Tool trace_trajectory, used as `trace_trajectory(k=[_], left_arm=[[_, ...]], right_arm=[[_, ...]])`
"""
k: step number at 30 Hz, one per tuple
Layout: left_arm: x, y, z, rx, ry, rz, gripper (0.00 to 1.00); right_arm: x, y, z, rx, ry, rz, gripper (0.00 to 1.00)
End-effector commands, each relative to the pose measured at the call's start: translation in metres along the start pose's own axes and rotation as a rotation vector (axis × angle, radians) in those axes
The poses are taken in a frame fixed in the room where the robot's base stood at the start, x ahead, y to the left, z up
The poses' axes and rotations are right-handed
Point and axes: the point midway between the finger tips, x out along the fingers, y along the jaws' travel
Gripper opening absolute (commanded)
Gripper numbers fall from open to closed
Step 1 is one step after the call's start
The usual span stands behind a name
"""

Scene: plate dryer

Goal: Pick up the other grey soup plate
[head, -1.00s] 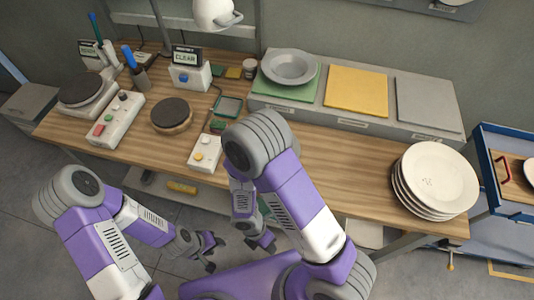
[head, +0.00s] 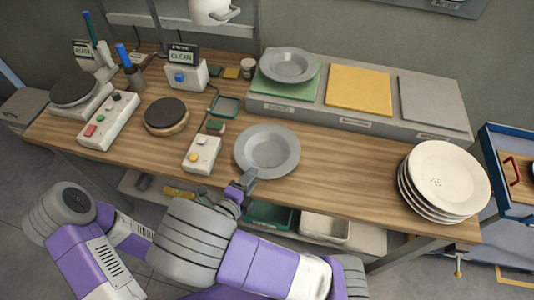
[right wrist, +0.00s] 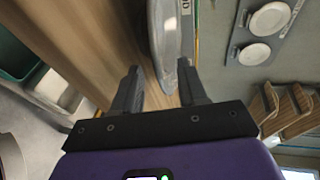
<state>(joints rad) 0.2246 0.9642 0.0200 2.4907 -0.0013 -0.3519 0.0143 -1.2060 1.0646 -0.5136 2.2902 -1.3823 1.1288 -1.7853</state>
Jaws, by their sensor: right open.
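A grey soup plate (head: 267,146) lies on the wooden bench, near its front edge. My right gripper (head: 248,181) is at this plate's front rim, low over the bench edge. In the right wrist view my right gripper (right wrist: 160,84) is open, and the plate (right wrist: 164,32) shows edge-on ahead. Its rim reaches towards the right-hand finger; I cannot tell whether they touch. Another grey soup plate (head: 289,64) rests on the green mat (head: 284,87) on the raised grey shelf. My left gripper is hidden behind my right arm.
A stack of white plates (head: 446,178) stands at the bench's right end. Yellow (head: 358,91) and grey (head: 433,103) mats on the shelf are empty.

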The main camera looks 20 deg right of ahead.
Motion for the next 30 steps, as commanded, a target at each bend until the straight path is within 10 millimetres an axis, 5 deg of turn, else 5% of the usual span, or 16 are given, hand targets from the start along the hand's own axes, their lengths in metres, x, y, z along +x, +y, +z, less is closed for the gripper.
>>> trace_trajectory(k=[6, 14, 22, 30], left_arm=[[0.01, -0.004, 0.0, 0.0, 0.0, 0.0, 0.43], [0.01, -0.004, 0.0, 0.0, 0.0, 0.0, 0.43], [0.01, -0.004, 0.0, 0.0, 0.0, 0.0, 0.43], [0.01, -0.004, 0.0, 0.0, 0.0, 0.0, 0.43]], right_arm=[[0.028, 0.004, 0.001, 0.0, 0.002, 0.001, 0.42], [0.031, 0.003, 0.001, 0.001, 0.001, 0.002, 0.42], [0.031, 0.003, 0.001, 0.001, 0.002, 0.002, 0.03], [0.031, 0.003, 0.001, 0.002, 0.002, 0.001, 0.0]])
